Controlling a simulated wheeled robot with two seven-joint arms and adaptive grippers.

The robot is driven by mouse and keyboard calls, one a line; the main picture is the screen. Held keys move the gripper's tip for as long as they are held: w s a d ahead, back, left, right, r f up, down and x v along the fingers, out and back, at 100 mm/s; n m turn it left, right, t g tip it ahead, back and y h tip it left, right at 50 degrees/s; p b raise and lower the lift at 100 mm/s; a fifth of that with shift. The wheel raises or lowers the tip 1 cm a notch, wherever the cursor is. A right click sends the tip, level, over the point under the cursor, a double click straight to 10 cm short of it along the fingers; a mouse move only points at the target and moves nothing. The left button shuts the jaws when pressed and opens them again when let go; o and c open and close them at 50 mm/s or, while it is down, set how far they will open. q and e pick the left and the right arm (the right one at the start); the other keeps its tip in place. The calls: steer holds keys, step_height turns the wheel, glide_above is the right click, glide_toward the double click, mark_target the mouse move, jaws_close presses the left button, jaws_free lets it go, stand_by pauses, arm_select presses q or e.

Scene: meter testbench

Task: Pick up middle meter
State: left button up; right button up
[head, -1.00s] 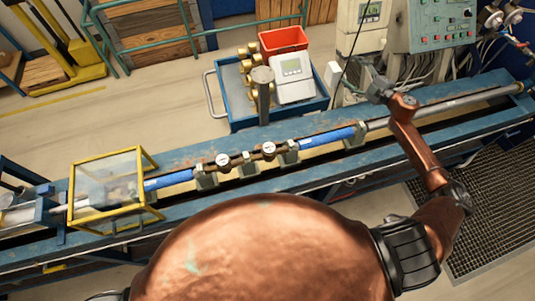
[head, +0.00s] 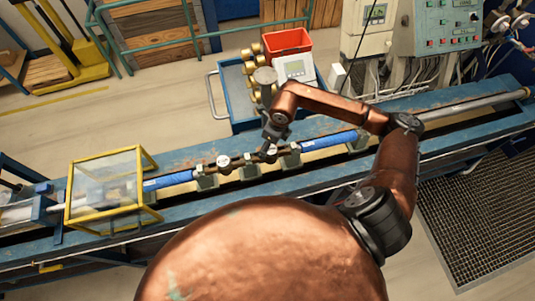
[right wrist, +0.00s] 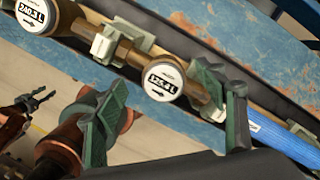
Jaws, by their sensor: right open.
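Two round, white-faced meters sit in line on the bench pipe. The left meter (head: 223,161) reads about 260.3 L in the right wrist view (right wrist: 33,13). The right meter (head: 268,155) reads about 125.4 L in that view (right wrist: 163,82). I see no third meter in the line, so I cannot tell which is the middle one. My right gripper (head: 274,138) is open above the right meter, partly covering it. In the wrist view its green fingers (right wrist: 168,118) stand on either side of that meter's face. A dark pronged part at the wrist view's left edge may be my left gripper (right wrist: 36,103).
Blue pipe sections (head: 168,180) flank the meters, held in grey-green clamps (head: 249,171). A yellow-framed clear box (head: 105,185) stands at left on the blue bench. A blue cart (head: 233,98) with a red bin (head: 286,41) and brass parts stands behind.

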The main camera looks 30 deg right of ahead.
steer(key=shift+s+d+f, duration=0.1)
steer(key=shift+s+d, duration=0.1)
steer(key=shift+s, duration=0.15)
steer(key=shift+s+f, duration=0.1)
steer(key=shift+f, duration=0.3)
steer(key=shift+w+f+p, duration=0.2)
steer(key=shift+f+p, duration=0.3)
steer(key=shift+f, duration=0.45)
step_height(320, 180, down, 4)
steer(key=shift+f+p, duration=0.1)
steer(key=shift+p, duration=1)
steer(key=shift+f, duration=0.5)
steer(key=shift+w+r, duration=0.1)
jaws_close()
